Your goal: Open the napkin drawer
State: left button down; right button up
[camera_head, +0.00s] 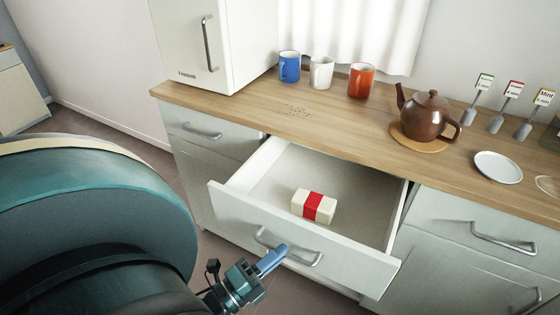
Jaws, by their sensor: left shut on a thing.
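The drawer (330,255) stands pulled well out from under the wooden counter, and its inside shows. A pale napkin bundle with a red band (313,206) lies inside, near the front panel. My left gripper (272,260) is shut on the drawer's metal handle (303,257), at its left part. The fingertips partly hide the handle there. My right gripper is not in view.
On the counter (330,125) stand a blue mug (289,67), a white mug (321,73), a red mug (361,80), a brown teapot (425,115) and a white plate (497,167). A white cabinet (245,40) stands at back left. Closed drawers flank the open one.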

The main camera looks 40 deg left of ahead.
pick_arm(q)
jog(key=c, duration=1.5)
grip_release()
jog(key=shift+s, duration=0.1)
jog(key=b+v, duration=0.1)
jog(key=v, duration=1.2)
jog(key=shift+a, duration=0.1)
